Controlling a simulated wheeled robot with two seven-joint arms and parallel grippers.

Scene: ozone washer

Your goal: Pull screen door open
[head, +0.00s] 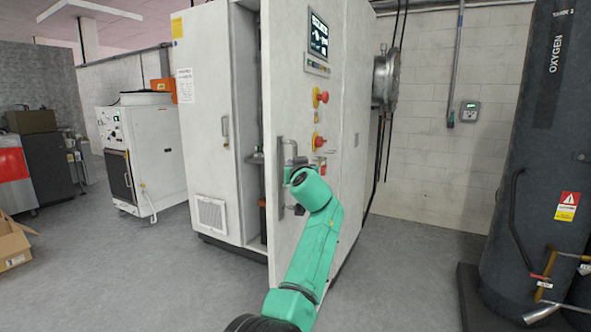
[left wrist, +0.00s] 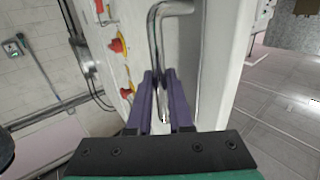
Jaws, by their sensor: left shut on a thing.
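The screen door (head: 295,90) is a tall white cabinet panel with a dark display (head: 318,35) near its top. It stands ajar, with the cabinet's inside (head: 246,110) showing along its left edge. A metal bar handle (head: 281,160) is on its face; it also shows in the left wrist view (left wrist: 153,45). My left gripper (left wrist: 163,75) has its purple fingers shut on the lower part of this handle. In the head view my green arm hides most of the gripper and part of the handle. My right gripper is not in view.
Red knobs on yellow bases (head: 320,97) sit on the door near the handle. The cabinet's closed left section (head: 208,100) stands beside the opening. A dark oxygen tank (head: 535,160) stands at the right. The grey floor (head: 410,270) in front is clear.

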